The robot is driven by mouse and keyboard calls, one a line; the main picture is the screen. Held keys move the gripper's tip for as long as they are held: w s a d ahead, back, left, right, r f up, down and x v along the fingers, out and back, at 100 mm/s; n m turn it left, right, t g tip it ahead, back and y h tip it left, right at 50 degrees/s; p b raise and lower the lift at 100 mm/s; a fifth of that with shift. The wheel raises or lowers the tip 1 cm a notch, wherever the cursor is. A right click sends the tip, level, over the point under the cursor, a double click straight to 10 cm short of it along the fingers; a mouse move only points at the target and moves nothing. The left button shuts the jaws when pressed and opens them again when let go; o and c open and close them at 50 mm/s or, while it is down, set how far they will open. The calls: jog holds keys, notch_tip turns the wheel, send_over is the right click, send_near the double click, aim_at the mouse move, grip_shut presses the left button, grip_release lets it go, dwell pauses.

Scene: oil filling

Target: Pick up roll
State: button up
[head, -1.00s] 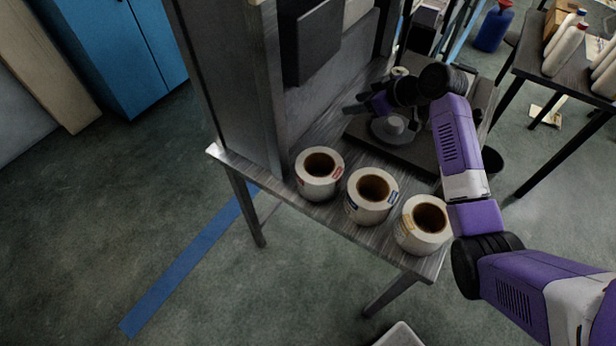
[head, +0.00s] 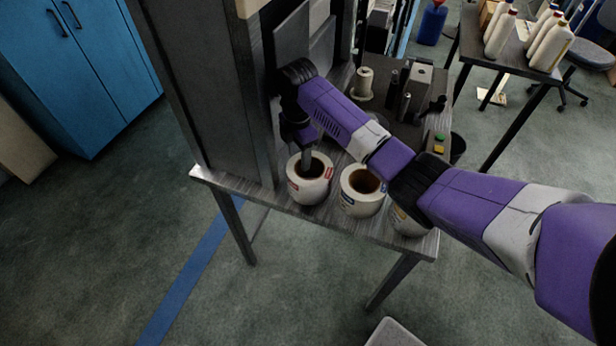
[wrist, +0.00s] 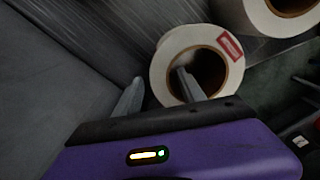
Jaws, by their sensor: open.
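Three white label rolls with brown cores stand upright along the front of the metal table. The left roll (head: 296,188) has a red label, which also shows on this roll in the wrist view (wrist: 161,64). The middle roll (head: 353,203) has a blue label. The right roll (head: 405,226) is partly hidden by my arm. My gripper (head: 307,160) is open over the left roll. In the wrist view, one finger of my gripper (wrist: 159,76) is at the core opening and the other is outside the roll's wall. I cannot tell how deep the fingers are.
The table (head: 268,196) has a grey cabinet (head: 200,90) close to the left roll. A device with a spindle (head: 363,84) and a machine with green and yellow buttons (head: 438,143) stand behind. Bottles (head: 548,45) stand on another table at the right.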

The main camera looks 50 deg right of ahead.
aim_at(299, 166)
jog(key=shift+a+f+p, duration=0.15)
jog(key=shift+f+p, duration=0.05)
jog(key=shift+f, duration=0.95)
jog(key=shift+a+f+p, duration=0.1)
jog(key=shift+f+p, duration=0.1)
jog(key=shift+f, duration=0.95)
grip_shut()
jog(key=shift+r, duration=0.1)
